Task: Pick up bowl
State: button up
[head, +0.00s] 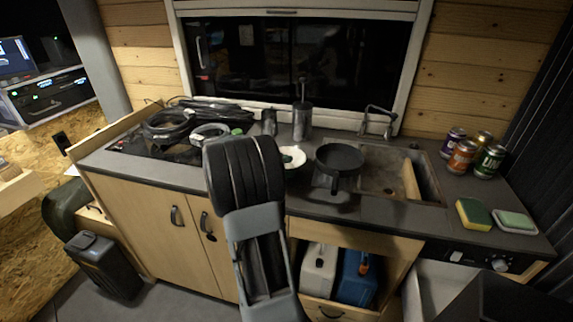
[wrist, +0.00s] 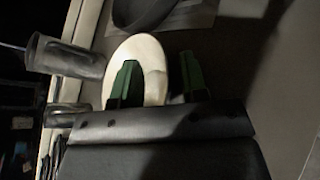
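A white bowl (head: 294,155) sits on the dark counter, left of a black pan, partly hidden by my arm in the head view. In the wrist view the bowl (wrist: 146,53) shows as a pale oval just beyond my fingers. My gripper (wrist: 158,82) has two green fingertips set apart, with nothing seen clamped between them. The left finger overlaps the bowl in the picture, and the right finger is just past its right edge. I cannot tell whether either touches it. My arm hides most of the gripper in the head view.
The black pan (head: 339,159) stands beside the bowl, by the sink (head: 425,180). A dark metal canister (head: 302,121) stands behind. Coiled cables (head: 168,127) lie on the left of the counter. Several cans (head: 462,157) and a sponge (head: 473,214) are at the right.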

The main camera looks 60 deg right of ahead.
jog(key=shift+d, duration=0.1)
grip_shut()
dwell(0.3)
dwell(0.4)
